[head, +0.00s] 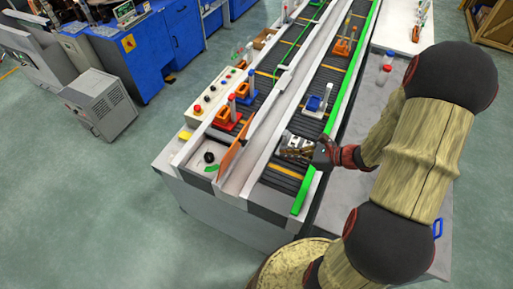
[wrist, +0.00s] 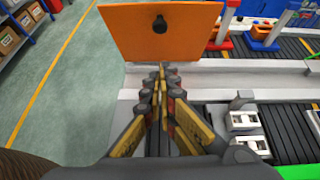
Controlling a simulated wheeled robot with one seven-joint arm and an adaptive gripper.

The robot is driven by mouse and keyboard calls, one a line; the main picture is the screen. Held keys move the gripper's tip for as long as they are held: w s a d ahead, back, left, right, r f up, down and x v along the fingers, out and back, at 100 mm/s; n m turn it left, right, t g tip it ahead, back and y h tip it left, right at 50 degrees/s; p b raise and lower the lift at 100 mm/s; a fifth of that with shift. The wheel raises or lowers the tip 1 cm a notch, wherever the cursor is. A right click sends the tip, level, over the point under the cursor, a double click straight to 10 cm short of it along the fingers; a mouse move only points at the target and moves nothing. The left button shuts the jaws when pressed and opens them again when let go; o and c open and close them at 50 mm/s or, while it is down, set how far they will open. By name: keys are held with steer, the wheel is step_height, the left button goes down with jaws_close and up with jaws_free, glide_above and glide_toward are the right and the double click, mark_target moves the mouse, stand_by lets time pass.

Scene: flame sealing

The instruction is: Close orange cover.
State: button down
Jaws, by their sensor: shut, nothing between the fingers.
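The orange cover (head: 234,152) stands tilted up on the near end of the machine, on the left conveyor side. In the wrist view the orange cover (wrist: 190,35) is a flat panel with a dark round knob (wrist: 160,24) on its face. My gripper (head: 284,150) is to the right of the cover in the head view, over the right conveyor lane. In the wrist view my gripper (wrist: 161,72) is shut and empty, with its fingertips just below the cover's lower edge in the picture. I see no contact between them.
A pale divider rail (head: 285,80) runs between two dark conveyor lanes. Trays with blue and red parts (head: 228,118) stand on them. A green rail (head: 340,100) edges the right side. A control panel with buttons (head: 213,95) is at left. Open floor lies left and front.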

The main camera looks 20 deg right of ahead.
steer(key=a+r+x, duration=0.1)
steer(key=r+x, duration=0.1)
steer(key=x, duration=1)
steer(key=shift+w+r, duration=0.2)
steer(key=shift+w, duration=0.25)
steer(key=shift+a+r, duration=0.1)
